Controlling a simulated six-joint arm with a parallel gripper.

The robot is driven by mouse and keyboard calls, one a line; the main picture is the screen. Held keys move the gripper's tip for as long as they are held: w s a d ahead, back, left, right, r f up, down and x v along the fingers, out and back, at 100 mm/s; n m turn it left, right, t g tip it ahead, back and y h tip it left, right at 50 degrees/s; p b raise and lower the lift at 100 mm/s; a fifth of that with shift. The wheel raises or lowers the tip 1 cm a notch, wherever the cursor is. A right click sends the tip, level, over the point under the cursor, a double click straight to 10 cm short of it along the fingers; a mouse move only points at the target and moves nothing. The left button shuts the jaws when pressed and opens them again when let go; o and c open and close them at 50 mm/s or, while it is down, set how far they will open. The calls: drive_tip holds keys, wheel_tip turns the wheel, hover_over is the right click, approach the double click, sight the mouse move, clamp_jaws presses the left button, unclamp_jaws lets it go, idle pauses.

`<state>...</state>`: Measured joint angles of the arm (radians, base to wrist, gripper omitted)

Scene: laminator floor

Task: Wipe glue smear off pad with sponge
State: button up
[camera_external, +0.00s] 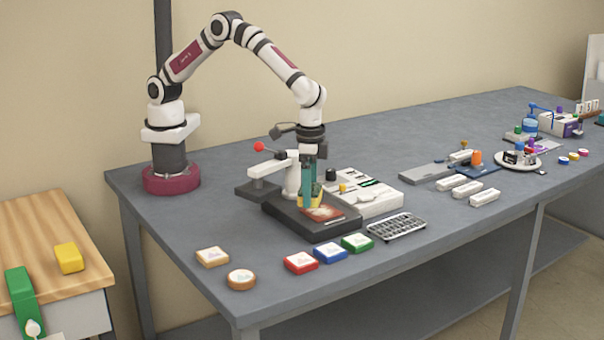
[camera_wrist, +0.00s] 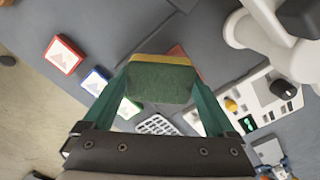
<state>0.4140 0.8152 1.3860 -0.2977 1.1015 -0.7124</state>
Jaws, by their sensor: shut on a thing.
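My gripper (camera_external: 308,184) has teal fingers, pointing down over the dark base plate of the press. It is shut on the sponge (camera_wrist: 160,84), which has a dark green face and a yellow layer. A yellow part of the sponge (camera_external: 303,200) shows beside the fingers in the external view. The reddish-brown pad (camera_external: 325,214) with pale marks lies on the dark base (camera_external: 295,220), just right of and below the fingers. In the wrist view, only a red sliver of the pad (camera_wrist: 177,50) shows behind the sponge. I cannot tell whether the sponge touches the pad.
A white press arm with a red-knobbed lever (camera_external: 259,147) stands close left of my gripper. A white panel (camera_external: 374,203) is on the right, with a grey grid tray (camera_external: 396,227) in front. Red (camera_external: 301,262), blue (camera_external: 331,252) and green (camera_external: 357,242) blocks line the front.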

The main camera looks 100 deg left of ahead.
sight(333, 208)
wheel_tip(333, 208, down, 4)
drive_tip(key=shift+r, duration=0.1)
drive_tip(key=shift+w+a+r, duration=0.1)
drive_tip(key=shift+w+a, duration=0.15)
drive_tip(key=shift+c, duration=0.6)
drive_tip(key=shift+w+a+f, duration=0.2)
drive_tip(key=shift+w+a, duration=0.1)
drive_tip(key=shift+w+a+r, duration=0.15)
drive_tip(key=shift+w+a, duration=1.7)
drive_tip(key=shift+s+d, duration=2.45)
drive_tip(key=shift+w+a, duration=2.5)
drive_tip(key=shift+s+d, duration=2.35)
drive_tip(key=shift+d, duration=0.05)
drive_tip(key=shift+s+d, duration=0.1)
drive_tip(key=shift+s, duration=0.05)
drive_tip(key=shift+r, duration=4)
